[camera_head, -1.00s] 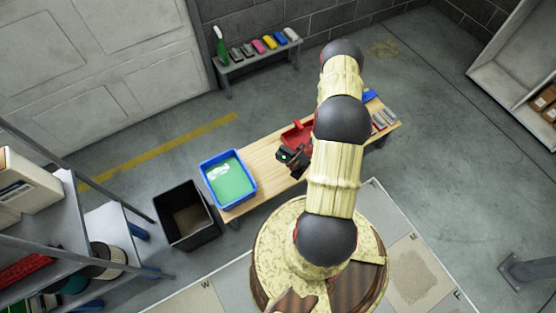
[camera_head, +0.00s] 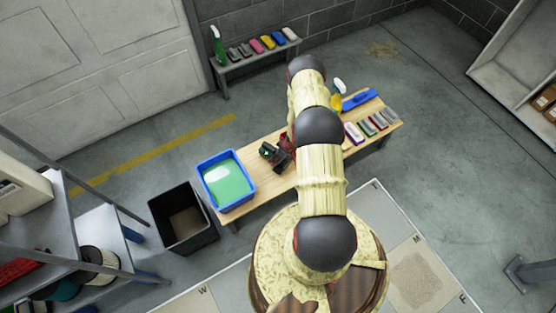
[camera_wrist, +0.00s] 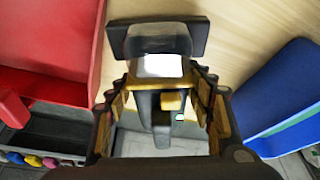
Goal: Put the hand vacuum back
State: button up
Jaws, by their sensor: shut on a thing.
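The hand vacuum (camera_wrist: 160,42) looks dark, with a pale, clear-looking part at its head. In the wrist view my gripper (camera_wrist: 160,105) is shut around its narrower body, with a finger on each side. Pale wood shows beyond the vacuum's head; I cannot tell whether it touches the bench. In the head view my gripper (camera_head: 281,158) is a dark shape over the middle of the wooden bench (camera_head: 262,195), partly hidden by my arm. The vacuum and gripper are hard to tell apart there.
A blue tub (camera_head: 229,206) of green liquid is left of my gripper; a black bin (camera_head: 184,217) stands beyond. A red container (camera_wrist: 60,40) is close in the wrist view. A blue object (camera_head: 360,99) and several pads (camera_head: 366,128) lie on the bench's right. A low shelf (camera_head: 262,57) stands behind.

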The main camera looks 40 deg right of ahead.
jog(key=shift+f, duration=0.95)
jog(key=shift+b, duration=0.3)
jog(key=shift+f, duration=0.2)
jog(key=o, duration=1.6)
jog(key=shift+s, duration=0.15)
jog(key=shift+c, duration=0.2)
jog(key=shift+r, duration=0.1)
